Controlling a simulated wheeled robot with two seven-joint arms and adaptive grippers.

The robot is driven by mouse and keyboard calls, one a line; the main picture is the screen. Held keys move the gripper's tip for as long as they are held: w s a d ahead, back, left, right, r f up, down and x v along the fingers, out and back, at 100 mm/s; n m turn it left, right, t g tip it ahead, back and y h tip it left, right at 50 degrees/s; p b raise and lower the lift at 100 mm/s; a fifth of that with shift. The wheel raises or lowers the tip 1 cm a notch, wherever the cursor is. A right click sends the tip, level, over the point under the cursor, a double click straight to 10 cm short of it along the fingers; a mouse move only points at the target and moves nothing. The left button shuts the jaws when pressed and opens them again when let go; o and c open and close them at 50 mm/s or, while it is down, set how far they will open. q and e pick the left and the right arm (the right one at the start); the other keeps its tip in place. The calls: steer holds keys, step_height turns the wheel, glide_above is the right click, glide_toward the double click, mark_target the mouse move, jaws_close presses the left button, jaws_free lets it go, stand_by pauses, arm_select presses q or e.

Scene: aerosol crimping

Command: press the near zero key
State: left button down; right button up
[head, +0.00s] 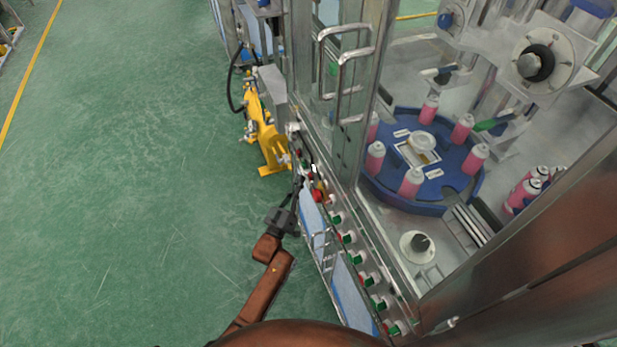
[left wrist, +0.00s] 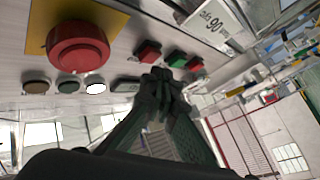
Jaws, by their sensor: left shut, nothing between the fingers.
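My left gripper (head: 298,190) is shut and empty, its fingertips close to the control panel on the machine's front edge. In the left wrist view its closed fingertips (left wrist: 160,80) lie in front of the panel, near a red key (left wrist: 148,50); I cannot tell whether they touch anything. A green key (left wrist: 177,58) and another red key (left wrist: 195,63) are beside it. A row holds a brown key (left wrist: 36,87), a green key (left wrist: 68,87) and a white lit key (left wrist: 96,86). No readable label shows which is the near zero key. My right gripper is not in view.
A large red mushroom button (left wrist: 78,45) on a yellow plate stands close to the keys. More green and red keys (head: 357,258) line the panel. A blue turntable (head: 430,195) carries pink cans. Green floor at left is clear.

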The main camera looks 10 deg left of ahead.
arm_select(q)
steer(key=shift+w+d, duration=0.2)
steer(key=shift+d, duration=0.1)
steer(key=shift+w+d, duration=0.2)
steer(key=shift+d, duration=0.15)
stand_by(0.7)
steer(key=shift+a, duration=0.1)
steer(key=shift+s+a+p, duration=0.3)
steer(key=shift+s+a, duration=0.15)
steer(key=shift+a, duration=0.15)
steer(key=s+a, duration=0.1)
steer(key=a, duration=0.1)
steer(key=s+a+p, duration=0.1)
steer(key=a, duration=0.1)
steer(key=shift+s, duration=0.4)
stand_by(0.3)
stand_by(0.4)
